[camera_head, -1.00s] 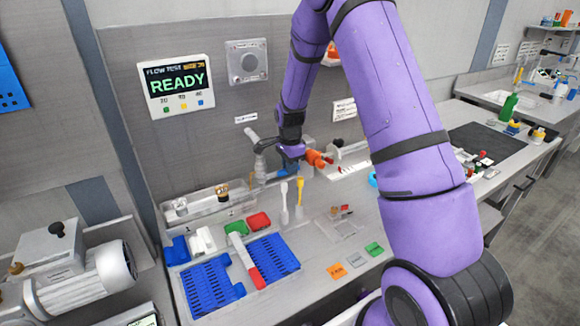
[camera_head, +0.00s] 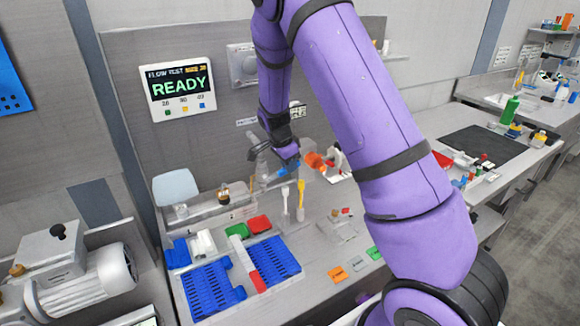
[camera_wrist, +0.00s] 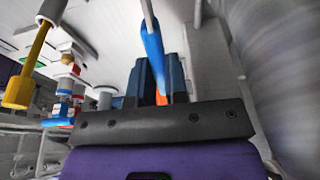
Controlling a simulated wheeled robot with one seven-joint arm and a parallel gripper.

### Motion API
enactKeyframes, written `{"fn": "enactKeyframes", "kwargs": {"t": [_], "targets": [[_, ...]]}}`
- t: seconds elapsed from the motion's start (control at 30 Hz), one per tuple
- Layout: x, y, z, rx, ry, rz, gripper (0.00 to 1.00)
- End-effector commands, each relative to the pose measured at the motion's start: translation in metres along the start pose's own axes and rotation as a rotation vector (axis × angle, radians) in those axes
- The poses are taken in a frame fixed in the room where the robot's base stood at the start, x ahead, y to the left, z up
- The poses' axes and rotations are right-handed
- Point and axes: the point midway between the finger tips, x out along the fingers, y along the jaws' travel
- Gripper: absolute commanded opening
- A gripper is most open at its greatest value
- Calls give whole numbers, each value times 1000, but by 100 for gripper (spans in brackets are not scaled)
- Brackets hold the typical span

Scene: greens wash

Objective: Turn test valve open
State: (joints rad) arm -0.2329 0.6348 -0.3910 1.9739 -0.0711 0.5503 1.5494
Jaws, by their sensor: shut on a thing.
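My gripper (camera_wrist: 152,82) is shut on the blue valve handle (camera_wrist: 152,42), which runs up from between the dark jaws in the wrist view. In the head view my gripper (camera_head: 288,158) is at the back of the bench, beside a grey tap-like fitting (camera_head: 258,150). A bit of the blue handle (camera_head: 289,170) shows just below the jaws. The valve body is mostly hidden by my arm. The wall display (camera_head: 178,86) reads READY.
An orange part (camera_head: 314,160) is close to the right of my gripper. White and yellow upright tools (camera_head: 300,198) stand just below it. Blue racks (camera_head: 273,262) and a red-ended tube (camera_head: 246,266) lie in front. A pale rounded panel (camera_head: 175,187) stands at left.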

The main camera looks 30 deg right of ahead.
Motion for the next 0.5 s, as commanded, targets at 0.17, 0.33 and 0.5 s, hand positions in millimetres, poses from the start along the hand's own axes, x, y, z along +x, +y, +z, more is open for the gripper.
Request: {"fn": "enactKeyframes", "kwargs": {"t": [0.17,0.33,0.5], "targets": [[-4,2,3,-5,67,5,0],[-8,2,4,-4,114,4,0],[-10,1,4,-1,131,2,0]]}}
